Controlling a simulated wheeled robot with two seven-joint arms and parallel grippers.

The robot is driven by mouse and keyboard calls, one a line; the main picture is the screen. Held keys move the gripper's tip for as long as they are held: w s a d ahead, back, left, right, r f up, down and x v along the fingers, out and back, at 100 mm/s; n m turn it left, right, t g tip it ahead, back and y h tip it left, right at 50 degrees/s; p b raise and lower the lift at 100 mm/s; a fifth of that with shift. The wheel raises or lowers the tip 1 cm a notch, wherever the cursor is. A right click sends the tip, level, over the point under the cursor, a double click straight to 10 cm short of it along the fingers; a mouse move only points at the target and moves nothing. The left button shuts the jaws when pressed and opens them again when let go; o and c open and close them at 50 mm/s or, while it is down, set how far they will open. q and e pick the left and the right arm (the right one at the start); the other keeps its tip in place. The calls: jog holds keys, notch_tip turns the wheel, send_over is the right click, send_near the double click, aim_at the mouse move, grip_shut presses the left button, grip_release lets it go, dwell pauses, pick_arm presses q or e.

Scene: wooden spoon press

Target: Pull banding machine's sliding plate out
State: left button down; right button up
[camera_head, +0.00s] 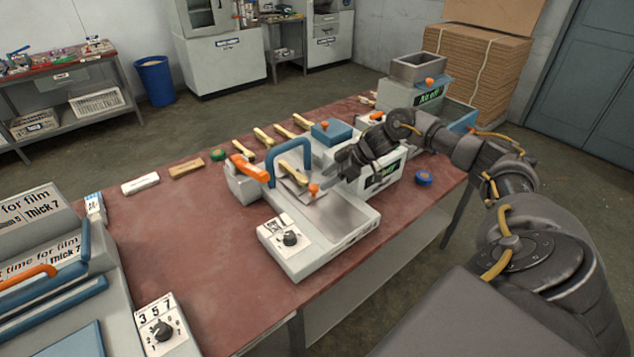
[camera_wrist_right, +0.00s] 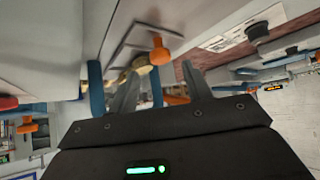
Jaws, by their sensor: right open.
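The banding machine (camera_head: 330,220) is a white unit on the red table, with a blue arched handle (camera_head: 288,150) and a dial at its front. Its sliding plate (camera_head: 292,186) is a small metal sheet with an orange knob (camera_head: 314,190) at its near end. A wooden spoon (camera_head: 293,173) lies on the plate. My right gripper (camera_head: 330,172) is just behind and right of the knob, empty. In the right wrist view the open fingers (camera_wrist_right: 162,80) point towards the orange knob (camera_wrist_right: 158,52), apart from it. My left gripper is not in view.
An orange lever (camera_head: 250,168) stands at the machine's left. Several wooden spoons lie along the table's back edge. A blue tape roll (camera_head: 424,178) is right of the machine. A film machine (camera_head: 40,250) fills the left. The red table (camera_head: 205,235) is bare between them.

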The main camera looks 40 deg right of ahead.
aim_at(314, 186)
jog(key=x, duration=0.3)
jog(key=shift+w+a+f+p, duration=0.15)
jog(key=shift+w+a+p, duration=0.05)
jog(key=shift+a+p, duration=0.1)
jog(key=shift+w+a+f, duration=0.1)
jog(key=shift+w+f, duration=0.15)
jog(key=shift+f, duration=0.1)
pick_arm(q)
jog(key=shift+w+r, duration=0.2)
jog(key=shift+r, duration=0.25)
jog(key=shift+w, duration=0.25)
pick_arm(e)
jog(key=shift+a, duration=0.1)
grip_shut()
